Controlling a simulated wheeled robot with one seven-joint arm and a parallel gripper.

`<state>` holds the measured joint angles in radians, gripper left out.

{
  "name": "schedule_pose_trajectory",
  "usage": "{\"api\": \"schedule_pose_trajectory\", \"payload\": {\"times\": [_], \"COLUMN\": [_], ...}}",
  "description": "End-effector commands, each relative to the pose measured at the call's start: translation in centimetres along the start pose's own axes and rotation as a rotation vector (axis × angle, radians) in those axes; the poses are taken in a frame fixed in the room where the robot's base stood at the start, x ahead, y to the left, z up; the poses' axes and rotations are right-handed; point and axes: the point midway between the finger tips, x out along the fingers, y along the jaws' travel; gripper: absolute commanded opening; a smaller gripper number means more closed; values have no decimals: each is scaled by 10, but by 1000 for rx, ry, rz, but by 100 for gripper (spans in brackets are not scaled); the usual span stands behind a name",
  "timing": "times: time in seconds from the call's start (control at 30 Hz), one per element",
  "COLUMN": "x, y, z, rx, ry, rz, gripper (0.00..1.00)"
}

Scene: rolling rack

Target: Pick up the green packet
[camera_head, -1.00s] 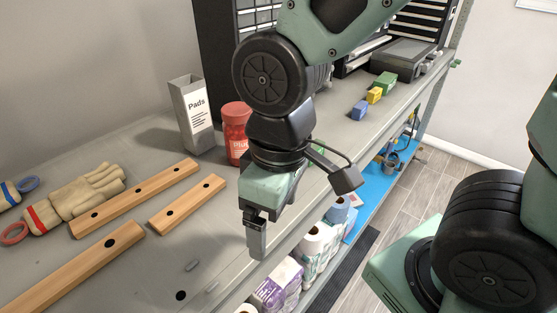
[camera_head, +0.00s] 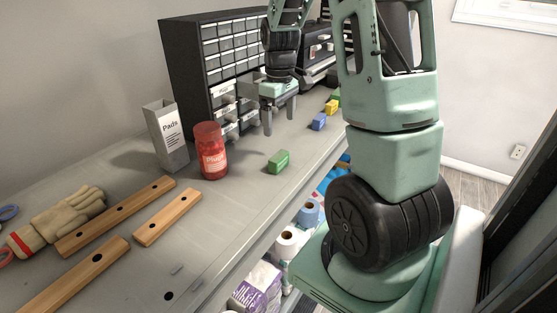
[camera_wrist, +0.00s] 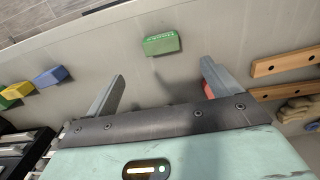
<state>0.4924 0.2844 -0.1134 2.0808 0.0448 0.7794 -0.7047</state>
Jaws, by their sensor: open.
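The green packet (camera_head: 278,162) is a small block lying on the grey shelf, right of the red jar. In the wrist view the green packet (camera_wrist: 161,44) shows just beyond the gap between the fingers. My gripper (camera_head: 280,122) is open and empty, above the shelf and farther back than the packet. The wrist view shows its two spread fingers (camera_wrist: 162,72), with nothing between them. A second green block (camera_head: 334,96) lies farther back.
A red jar (camera_head: 211,152) and a Pads box (camera_head: 167,137) stand left of the packet. Blue (camera_head: 319,121) and yellow (camera_head: 332,107) blocks lie farther back. A drawer cabinet (camera_head: 190,70) stands behind. Wooden bars (camera_head: 168,217) and gloves (camera_head: 55,222) lie front left.

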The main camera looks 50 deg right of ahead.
Motion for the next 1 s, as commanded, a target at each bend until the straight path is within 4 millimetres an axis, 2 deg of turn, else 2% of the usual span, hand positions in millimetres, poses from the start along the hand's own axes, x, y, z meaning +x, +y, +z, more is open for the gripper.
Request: {"api": "schedule_pose_trajectory", "payload": {"times": [0.2,0.33,0.67,1.0], "x": [45,66,88,128], "y": [-1,-1,-2,-3], "z": [1,0,0,-1], "rx": [0,0,0,0], "ry": [-6,-3,-2,-2], "rz": [-4,-3,-2,-2], "gripper": [89,89,89,89]}}
